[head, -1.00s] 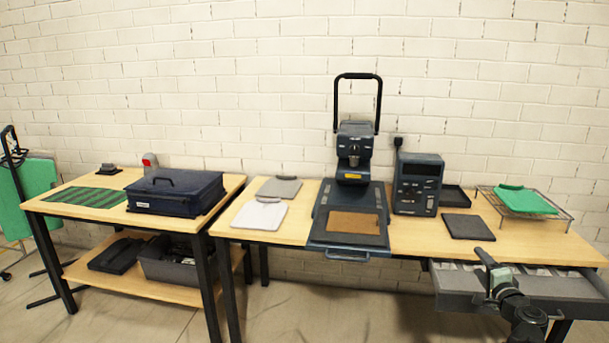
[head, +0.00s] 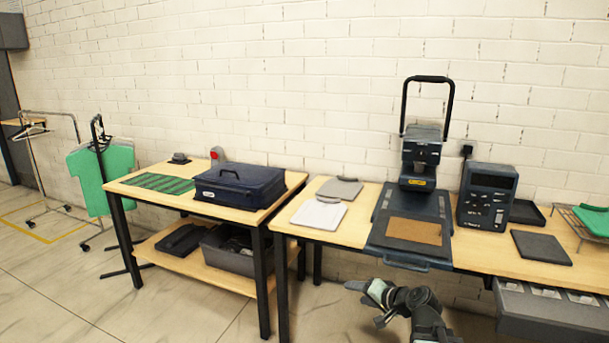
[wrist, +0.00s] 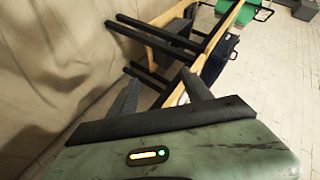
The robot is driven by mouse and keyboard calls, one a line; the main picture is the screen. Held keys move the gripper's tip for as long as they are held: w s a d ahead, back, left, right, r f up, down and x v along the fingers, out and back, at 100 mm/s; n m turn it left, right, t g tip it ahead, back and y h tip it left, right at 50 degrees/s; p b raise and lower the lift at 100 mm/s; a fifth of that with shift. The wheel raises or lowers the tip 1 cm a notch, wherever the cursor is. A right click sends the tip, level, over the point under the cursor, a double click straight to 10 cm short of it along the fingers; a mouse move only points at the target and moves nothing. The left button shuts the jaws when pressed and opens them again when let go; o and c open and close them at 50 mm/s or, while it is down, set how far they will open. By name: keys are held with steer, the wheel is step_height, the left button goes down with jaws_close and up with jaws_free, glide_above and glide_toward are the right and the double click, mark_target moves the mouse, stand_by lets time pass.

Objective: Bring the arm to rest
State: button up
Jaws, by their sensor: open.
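My gripper (head: 359,288) is in the lower middle of the head view, in front of and below the edge of the table with the heat press. It points left and holds nothing that I can see.
The press table (head: 345,232) carries the heat press (head: 420,200), a control box (head: 487,197) and folded garments (head: 319,214). An open drawer (head: 550,314) sticks out at right. A second table (head: 125,189) holds a dark case (head: 238,186).

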steer(key=s+a+f+n+g+h, duration=0.2)
steer(key=s+a+f+n+g, duration=0.35)
steer(key=s+a+f, duration=0.3)
steer(key=s+d+f+g+h, duration=0.3)
steer(key=s+d+g+h, duration=0.1)
steer(key=s+d, duration=0.35)
step_height(320, 180, up, 15)
steer(key=d+p, duration=0.1)
steer(key=p, duration=1.4)
steer(key=shift+s+h, duration=0.3)
steer(key=shift+s, duration=0.05)
steer(key=shift+f+m+g, duration=0.1)
steer(key=shift+m+g, duration=0.15)
